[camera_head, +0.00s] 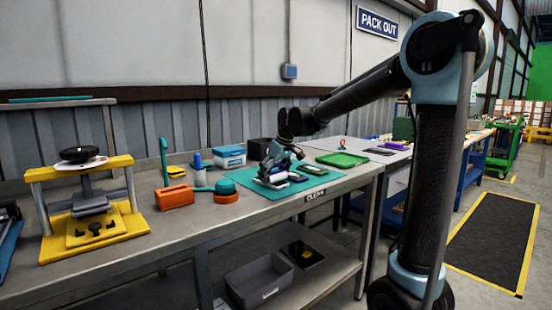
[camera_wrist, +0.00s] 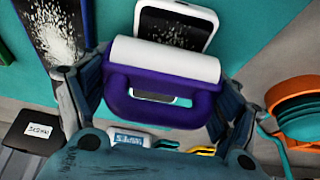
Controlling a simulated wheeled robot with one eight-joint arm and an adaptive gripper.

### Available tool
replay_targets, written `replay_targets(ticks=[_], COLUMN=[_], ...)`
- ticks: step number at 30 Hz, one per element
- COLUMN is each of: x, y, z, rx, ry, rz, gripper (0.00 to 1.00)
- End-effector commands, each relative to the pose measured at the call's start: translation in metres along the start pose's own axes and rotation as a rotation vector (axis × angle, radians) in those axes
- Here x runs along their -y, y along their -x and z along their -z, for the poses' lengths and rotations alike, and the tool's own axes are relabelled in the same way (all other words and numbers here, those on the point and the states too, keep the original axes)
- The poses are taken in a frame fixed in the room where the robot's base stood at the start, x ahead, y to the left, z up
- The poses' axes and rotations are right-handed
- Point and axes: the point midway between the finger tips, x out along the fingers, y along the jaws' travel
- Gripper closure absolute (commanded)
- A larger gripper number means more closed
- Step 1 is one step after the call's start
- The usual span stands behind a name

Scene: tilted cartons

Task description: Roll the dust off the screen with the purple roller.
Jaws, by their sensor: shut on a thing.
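My gripper (camera_wrist: 160,84) is shut on the purple roller (camera_wrist: 165,88), with a finger at each side of its handle. The roller's white cylinder (camera_wrist: 165,60) lies across a white-framed device, whose dark screen (camera_wrist: 178,27) shows pale dust specks beyond the cylinder. A bit of the device's near edge shows through the handle; the roller hides the rest. I cannot tell whether cylinder and screen touch. A second dark screen (camera_wrist: 55,30), with thicker pale dust, lies at the upper left. In the head view my gripper (camera_head: 277,160) is low over the teal mat (camera_head: 248,180).
An orange and teal round item (camera_wrist: 296,105) stands at the right in the wrist view. In the head view, an orange block (camera_head: 174,196) and a teal brush (camera_head: 222,187) are left of the mat. A green tray (camera_head: 343,159) lies to the right. A yellow press (camera_head: 95,228) stands far left.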

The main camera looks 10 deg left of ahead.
Motion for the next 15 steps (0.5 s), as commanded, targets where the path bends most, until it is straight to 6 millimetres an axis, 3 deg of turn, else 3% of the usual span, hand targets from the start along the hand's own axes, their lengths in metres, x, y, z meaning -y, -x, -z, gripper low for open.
replay_targets(ticks=[8,15], x=[-0.005,0.002], y=[0.006,0.034], z=[-0.016,-0.001], rx=[0.001,0.000], ry=[0.004,0.014], rz=[0.002,0.006], gripper=[0.39,0.40])
